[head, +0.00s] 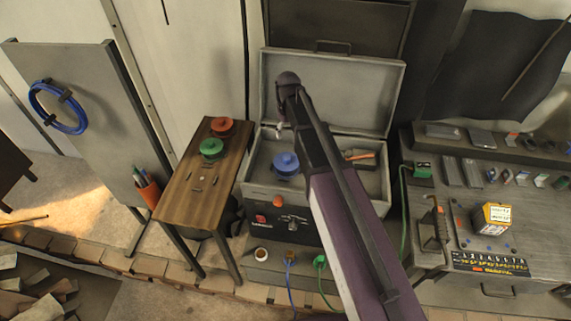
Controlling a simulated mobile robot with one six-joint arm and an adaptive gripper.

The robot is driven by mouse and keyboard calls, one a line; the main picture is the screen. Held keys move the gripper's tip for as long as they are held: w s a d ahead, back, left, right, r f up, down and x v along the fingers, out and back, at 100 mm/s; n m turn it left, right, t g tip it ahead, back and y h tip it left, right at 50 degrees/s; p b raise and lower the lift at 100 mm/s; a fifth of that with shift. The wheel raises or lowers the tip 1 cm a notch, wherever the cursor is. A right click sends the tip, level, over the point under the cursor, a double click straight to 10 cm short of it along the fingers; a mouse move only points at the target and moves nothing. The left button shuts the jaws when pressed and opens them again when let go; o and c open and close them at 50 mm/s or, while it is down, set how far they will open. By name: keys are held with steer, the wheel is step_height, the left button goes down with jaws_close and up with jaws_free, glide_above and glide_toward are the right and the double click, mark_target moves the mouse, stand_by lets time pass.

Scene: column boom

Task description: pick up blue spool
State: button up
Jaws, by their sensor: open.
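The blue spool (286,163) sits inside the open grey case (258,187), left of the middle of the head view. My arm crosses the picture just right of it. My gripper (280,131) hangs from the arm's far end and appears above and slightly left of the spool in the picture. It is open and small in view, partly hidden by my arm. I see no contact with the spool, but I cannot tell the exact gap.
A green spool (211,149) and a red spool (222,126) stand on the wooden table (178,192) at left. The case's raised lid (340,90) stands behind the spool. An orange-handled tool (360,155) lies at the case's right. A cluttered workbench (460,200) is at right.

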mark_target(287, 157)
steer(key=shift+f, duration=0.2)
step_height(287, 157, down, 8)
steer(key=b, duration=0.8)
steer(key=shift+f+b, duration=0.15)
steer(key=shift+b, duration=0.2)
steer(key=shift+s+a+f+b, duration=0.15)
steer(key=shift+f+b, duration=2.45)
jaws_close()
